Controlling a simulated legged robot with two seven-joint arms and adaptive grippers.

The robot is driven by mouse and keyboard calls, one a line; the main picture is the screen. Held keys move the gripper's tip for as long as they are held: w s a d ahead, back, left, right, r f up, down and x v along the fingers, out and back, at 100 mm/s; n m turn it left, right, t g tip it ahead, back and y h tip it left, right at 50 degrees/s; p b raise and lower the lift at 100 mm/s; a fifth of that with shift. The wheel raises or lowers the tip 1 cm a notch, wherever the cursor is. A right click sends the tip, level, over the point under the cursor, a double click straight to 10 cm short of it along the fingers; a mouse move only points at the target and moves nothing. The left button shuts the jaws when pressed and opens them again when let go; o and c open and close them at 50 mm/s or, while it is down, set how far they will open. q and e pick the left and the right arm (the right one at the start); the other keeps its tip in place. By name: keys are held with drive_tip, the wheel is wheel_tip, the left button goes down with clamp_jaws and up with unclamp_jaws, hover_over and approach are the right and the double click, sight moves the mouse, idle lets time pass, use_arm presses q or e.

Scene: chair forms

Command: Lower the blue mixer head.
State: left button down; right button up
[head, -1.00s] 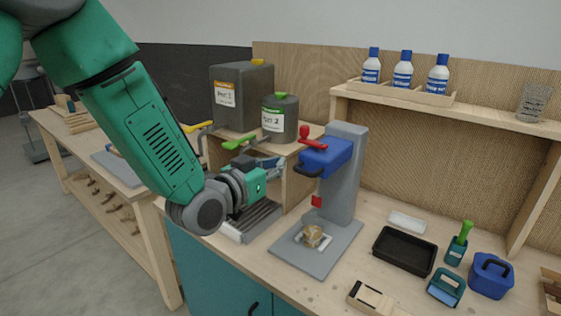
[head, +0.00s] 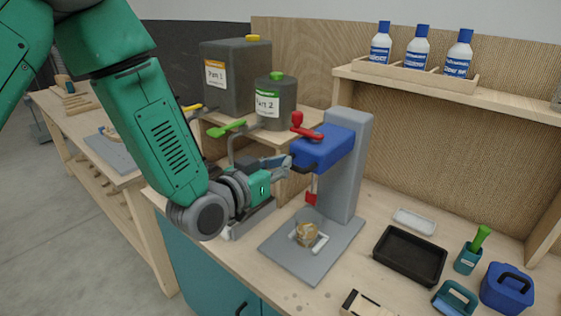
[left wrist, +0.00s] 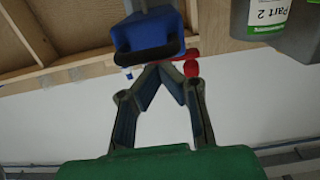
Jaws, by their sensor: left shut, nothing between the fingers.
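The blue mixer head (head: 326,147) sits high on a grey column (head: 347,180), with a red lever (head: 304,124) on top and a dark handle on its front. A red tip (head: 311,190) hangs below it, above a small tan piece (head: 307,234) on the grey base. My left gripper (head: 289,164) is shut and empty, with its tips close to the dark handle in the head view; contact is unclear. In the left wrist view the blue head (left wrist: 148,30) and its dark handle (left wrist: 148,54) lie just beyond the fingertips (left wrist: 160,68). My right gripper is out of view.
Containers Part 1 (head: 228,85) and Part 2 (head: 268,108) stand on a wooden stand behind my left gripper. A black tray (head: 409,256), blue box (head: 507,288) and teal cup (head: 468,257) occupy the bench at right. Bottles (head: 418,47) line the shelf.

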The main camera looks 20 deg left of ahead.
sight(311, 171)
use_arm(q)
drive_tip(key=d, duration=0.1)
drive_tip(key=d+f+b, duration=0.1)
drive_tip(key=shift+d, duration=0.4)
drive_tip(key=f+b, duration=0.2)
drive_tip(key=shift+d+f, duration=0.25)
drive_tip(key=shift+f, duration=0.05)
wheel_tip(311, 171, down, 10)
drive_tip(key=a+b, duration=0.1)
drive_tip(key=b, duration=0.6)
drive_tip(key=shift+s+b, duration=0.2)
drive_tip(key=shift+b, duration=0.2)
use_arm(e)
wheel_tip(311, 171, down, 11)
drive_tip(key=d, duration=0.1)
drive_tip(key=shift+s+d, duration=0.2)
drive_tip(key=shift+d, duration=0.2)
